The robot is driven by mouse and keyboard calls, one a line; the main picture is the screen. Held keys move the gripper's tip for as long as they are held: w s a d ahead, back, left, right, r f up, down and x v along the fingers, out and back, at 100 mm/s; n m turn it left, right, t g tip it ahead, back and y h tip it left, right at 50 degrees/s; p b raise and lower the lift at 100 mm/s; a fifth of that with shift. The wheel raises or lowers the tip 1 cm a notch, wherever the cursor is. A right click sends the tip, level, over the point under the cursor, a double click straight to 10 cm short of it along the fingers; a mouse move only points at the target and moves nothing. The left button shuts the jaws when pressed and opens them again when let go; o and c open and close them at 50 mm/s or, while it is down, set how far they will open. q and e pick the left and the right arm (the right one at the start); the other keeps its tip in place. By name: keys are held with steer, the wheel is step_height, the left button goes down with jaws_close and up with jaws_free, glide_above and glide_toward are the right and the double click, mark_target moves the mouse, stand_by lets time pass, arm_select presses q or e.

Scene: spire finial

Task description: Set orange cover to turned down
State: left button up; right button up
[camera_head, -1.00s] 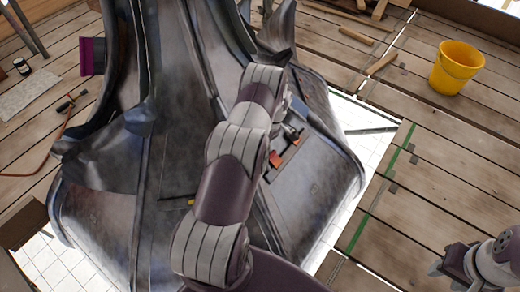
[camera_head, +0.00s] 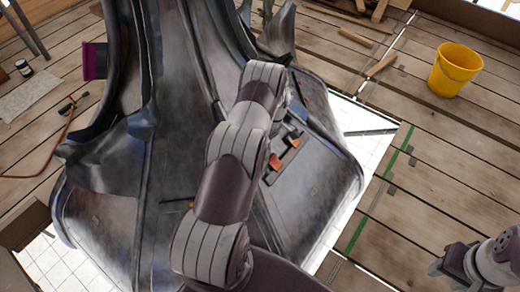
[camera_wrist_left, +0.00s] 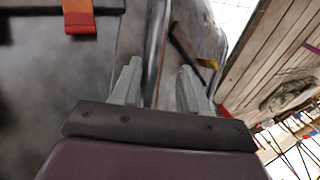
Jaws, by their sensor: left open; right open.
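The orange cover (camera_head: 275,161) sits on a dark strip on the dark metal spire, just right of my left arm in the head view. A second orange-red patch (camera_head: 293,141) shows beside it; I cannot tell if it is part of the same cover. In the left wrist view an orange-red flap (camera_wrist_left: 80,17) lies at the top left, apart from the fingers. My left gripper (camera_wrist_left: 158,85) is open and empty there; in the head view my arm mostly hides it. My right gripper (camera_head: 446,260) is open at the bottom right, far from the cover.
The spire (camera_head: 315,195) fills the middle and stands over a white tiled patch. A yellow bucket (camera_head: 455,68) stands on the plank floor at the right. A purple block (camera_head: 95,61), a small jar (camera_head: 23,67) and a tool with a red hose (camera_head: 72,102) are at the left.

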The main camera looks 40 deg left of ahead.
arm_select(q)
steer(key=w+d+r+p, duration=0.2)
steer(key=d+r+p, duration=0.2)
steer(key=d+r, duration=0.4)
steer(key=d, duration=0.3)
steer(key=shift+d+p, duration=0.25)
steer(key=shift+p, duration=0.15)
arm_select(e)
step_height(320, 180, up, 6)
steer(key=shift+r, duration=0.15)
